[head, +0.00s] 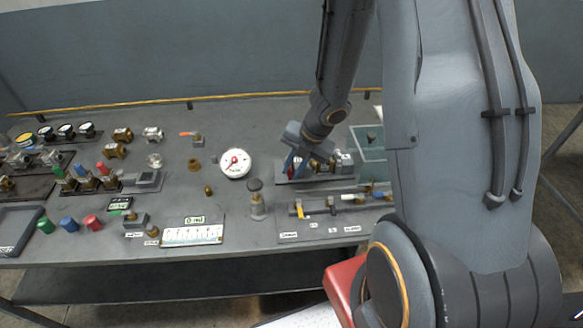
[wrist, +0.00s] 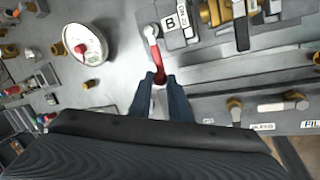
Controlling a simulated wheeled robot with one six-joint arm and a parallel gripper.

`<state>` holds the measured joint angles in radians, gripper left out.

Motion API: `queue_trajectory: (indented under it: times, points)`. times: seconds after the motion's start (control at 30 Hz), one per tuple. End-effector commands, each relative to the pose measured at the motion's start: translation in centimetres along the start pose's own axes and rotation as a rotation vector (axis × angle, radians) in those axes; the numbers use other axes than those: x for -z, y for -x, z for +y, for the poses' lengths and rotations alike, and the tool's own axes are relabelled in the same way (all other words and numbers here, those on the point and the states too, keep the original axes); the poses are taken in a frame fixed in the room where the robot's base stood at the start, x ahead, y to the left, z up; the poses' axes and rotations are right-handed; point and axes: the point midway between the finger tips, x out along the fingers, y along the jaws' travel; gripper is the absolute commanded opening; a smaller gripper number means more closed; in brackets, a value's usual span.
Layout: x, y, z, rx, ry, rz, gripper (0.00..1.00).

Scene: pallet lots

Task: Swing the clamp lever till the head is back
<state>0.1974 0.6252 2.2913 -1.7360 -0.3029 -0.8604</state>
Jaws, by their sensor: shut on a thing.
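The clamp lever (wrist: 154,45) has a red handle and a pale metal pivot end in the wrist view. My gripper (wrist: 160,78) is shut on the free end of the red handle, with a blue finger on each side. In the head view my gripper (head: 294,170) reaches down to the left end of a metal fixture plate (head: 318,177) at the back right of the bench. Brass and steel parts of the fixture show at the top right of the wrist view, by a label "B" (wrist: 170,22). I cannot tell how the clamp head stands.
A white dial (head: 235,163) with a red centre stands left of my gripper. A dark-topped post (head: 256,200) and a lower plate with a yellow-handled valve (head: 301,209) are in front. A green box (head: 369,142) is to the right.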

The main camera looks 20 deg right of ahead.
Motion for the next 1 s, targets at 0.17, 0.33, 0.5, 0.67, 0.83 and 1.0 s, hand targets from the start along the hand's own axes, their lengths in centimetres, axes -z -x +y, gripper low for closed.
queue_trajectory:
  times: [0.17,0.33,0.5,0.67,0.83,1.0]
  points:
    - [-0.11,-0.04,-0.13,0.001,0.008,0.003,0.0]
    - [-0.15,-0.02,-0.18,0.001,0.007,0.002,0.0]
    - [-0.18,-0.01,-0.2,0.001,0.005,0.001,0.27]
    - [-0.15,0.01,-0.17,0.001,0.005,0.002,0.36]
    - [-0.12,0.05,-0.13,0.0,0.006,0.002,0.36]
    - [-0.21,0.9,-0.03,-0.002,0.008,0.0,0.36]
